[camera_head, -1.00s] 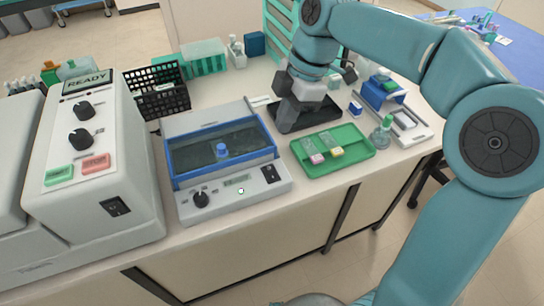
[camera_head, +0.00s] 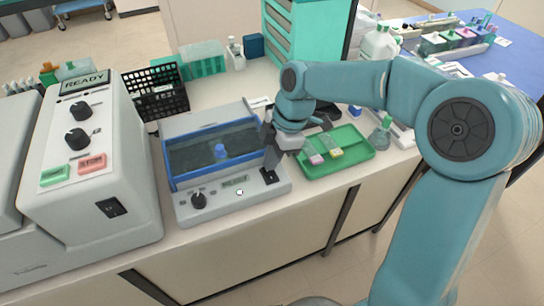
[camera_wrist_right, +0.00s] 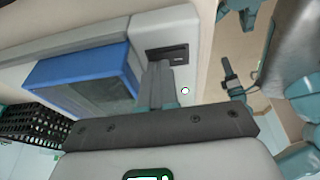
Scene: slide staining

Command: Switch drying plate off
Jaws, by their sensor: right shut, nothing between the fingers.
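A grey bench device (camera_head: 185,212) with a blue-framed, dark recessed top (camera_head: 203,155) stands at the middle of the counter. Its front has a black knob (camera_head: 199,200), a small lit display (camera_head: 235,181) and a black rocker switch (camera_head: 269,175) at the right end. My right gripper (camera_head: 269,163) is shut and empty, pointing down right at the switch. In the right wrist view the closed fingertips (camera_wrist_right: 159,66) are at the switch's dark frame (camera_wrist_right: 167,53) and partly cover it. I cannot tell whether they touch it or which way the rocker is tilted.
A large grey machine (camera_head: 92,215) reading READY stands at the left. A black basket (camera_head: 157,100) stands behind. The counter's front edge runs close below the device.

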